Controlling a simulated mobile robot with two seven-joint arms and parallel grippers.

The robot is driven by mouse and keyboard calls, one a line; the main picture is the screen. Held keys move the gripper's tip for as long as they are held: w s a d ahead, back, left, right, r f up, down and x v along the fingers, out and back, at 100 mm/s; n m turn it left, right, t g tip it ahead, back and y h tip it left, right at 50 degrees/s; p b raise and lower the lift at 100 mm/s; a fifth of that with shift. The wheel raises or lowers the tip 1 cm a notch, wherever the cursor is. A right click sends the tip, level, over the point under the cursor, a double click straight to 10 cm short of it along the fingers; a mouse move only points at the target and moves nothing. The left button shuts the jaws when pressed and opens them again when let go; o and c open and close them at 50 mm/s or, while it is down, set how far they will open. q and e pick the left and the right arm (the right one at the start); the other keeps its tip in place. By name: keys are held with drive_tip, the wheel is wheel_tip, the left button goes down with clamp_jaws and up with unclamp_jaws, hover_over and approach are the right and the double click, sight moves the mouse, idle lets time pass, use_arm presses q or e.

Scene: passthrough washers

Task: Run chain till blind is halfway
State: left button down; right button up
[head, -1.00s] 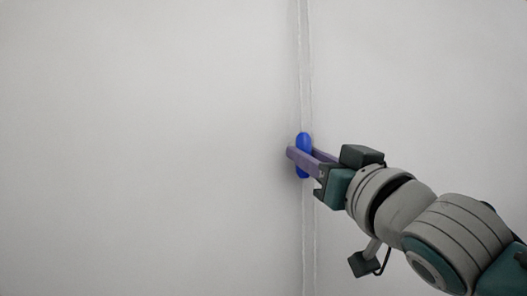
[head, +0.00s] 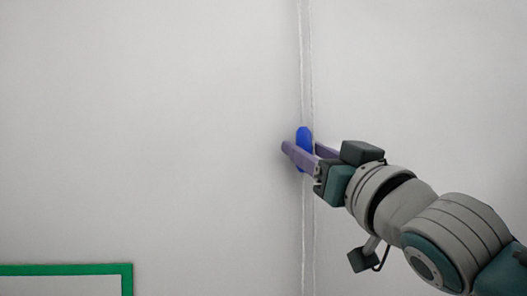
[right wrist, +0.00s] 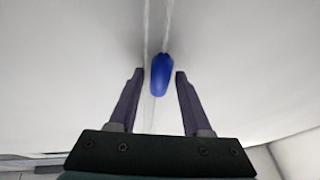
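The chain (head: 302,60) shows as two thin pale strands hanging down the white wall in the head view. A blue oblong piece (head: 304,148) sits on it. My right gripper (head: 304,152) is open around the blue piece, with one finger on each side. In the right wrist view the blue piece (right wrist: 161,75) lies between the two purple fingers, with a gap to each; the strands run up from it. My left gripper is not in view. I cannot make out the blind for certain.
A green-edged frame (head: 70,270) with a pale inside shows at the lower left of the head view. The white wall (head: 150,130) left of the chain is bare.

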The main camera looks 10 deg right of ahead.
drive_tip(key=shift+o, duration=0.7)
drive_tip(key=b+v, duration=0.5)
drive_tip(key=v, duration=0.5)
